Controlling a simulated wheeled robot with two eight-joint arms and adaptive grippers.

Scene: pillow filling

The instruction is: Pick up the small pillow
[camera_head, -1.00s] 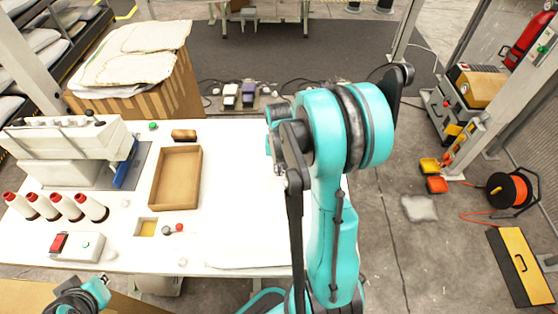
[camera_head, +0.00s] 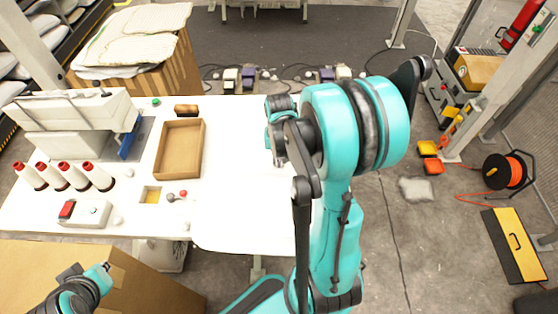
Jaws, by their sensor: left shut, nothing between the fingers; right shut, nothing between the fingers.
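A small pale grey-white pillow (camera_head: 416,189) lies flat on the concrete floor, right of the table. Larger off-white pillows or covers (camera_head: 145,30) lie stacked on a cardboard box at the upper left. My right arm rises large in the middle, and its gripper (camera_head: 279,162) shows only as a small grey tip over the white table, partly hidden by the arm. It looks shut and empty, well left of the small pillow. My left gripper (camera_head: 104,270) is small at the lower left, near the open cardboard box, shut with nothing visible in it.
The white table (camera_head: 235,200) bears a sewing machine (camera_head: 70,125), red-topped spools (camera_head: 65,175), an empty brown tray (camera_head: 180,150) and a switch box (camera_head: 85,213). A cardboard box (camera_head: 150,285) stands in front. An orange cable reel (camera_head: 510,170) and a yellow-black panel (camera_head: 515,245) are at right.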

